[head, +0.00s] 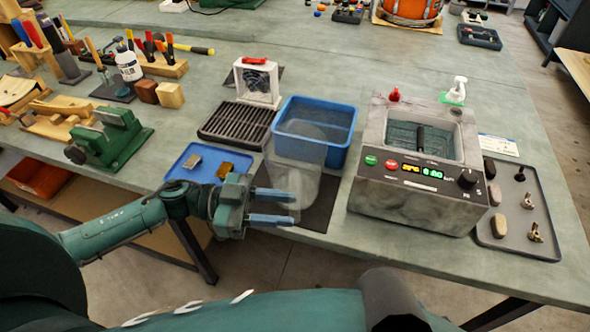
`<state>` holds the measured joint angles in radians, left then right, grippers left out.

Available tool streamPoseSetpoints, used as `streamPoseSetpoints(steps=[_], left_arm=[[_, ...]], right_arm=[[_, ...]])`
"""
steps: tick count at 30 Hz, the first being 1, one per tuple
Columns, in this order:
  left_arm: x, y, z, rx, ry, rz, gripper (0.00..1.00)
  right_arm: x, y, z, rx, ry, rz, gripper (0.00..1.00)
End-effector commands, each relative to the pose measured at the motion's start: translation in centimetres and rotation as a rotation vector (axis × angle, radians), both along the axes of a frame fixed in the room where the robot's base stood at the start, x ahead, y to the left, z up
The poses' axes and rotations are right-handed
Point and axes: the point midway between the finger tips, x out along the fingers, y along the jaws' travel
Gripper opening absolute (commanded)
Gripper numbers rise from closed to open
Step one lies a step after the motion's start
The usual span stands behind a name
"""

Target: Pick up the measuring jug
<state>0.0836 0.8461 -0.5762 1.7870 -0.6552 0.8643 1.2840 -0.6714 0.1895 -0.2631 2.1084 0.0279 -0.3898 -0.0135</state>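The measuring jug (297,160) is a clear, see-through vessel. It stands upright on a dark mat near the front edge of the bench, in front of the blue bin. My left gripper (284,206) is at the jug's lower front left. Its two blue fingers are spread apart and point right, with their tips overlapping the jug's lower part in the picture. I cannot tell whether they touch it. My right gripper is not in view.
The blue bin (346,128) stands just behind the jug. A blue tray (178,172) with small blocks is to the left, beside a black grate (222,136). A grey machine (400,205) with a lit display is to the right. A dark mat (322,208) lies below.

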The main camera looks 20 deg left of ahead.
Motion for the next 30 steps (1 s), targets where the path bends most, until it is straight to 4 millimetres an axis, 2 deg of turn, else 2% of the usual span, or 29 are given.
streamPoseSetpoints(steps=[3, 6, 14, 27, 30], left_arm=[[0.5, -1.8, 0.2, -0.004, -0.001, 0.0, 0.34], [0.5, -2.7, 0.1, -0.001, 0.001, 0.0, 0.34], [0.6, -2.9, 0.0, 0.001, 0.002, 0.001, 0.34], [0.6, -2.9, 0.0, 0.0, 0.001, 0.001, 0.0], [0.6, -2.9, 0.0, 0.0, 0.001, 0.001, 0.0]], right_arm=[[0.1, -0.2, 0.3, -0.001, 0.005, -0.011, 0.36], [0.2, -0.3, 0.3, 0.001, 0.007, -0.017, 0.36], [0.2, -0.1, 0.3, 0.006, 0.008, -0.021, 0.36], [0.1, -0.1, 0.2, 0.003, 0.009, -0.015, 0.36], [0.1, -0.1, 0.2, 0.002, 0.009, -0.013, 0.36]])
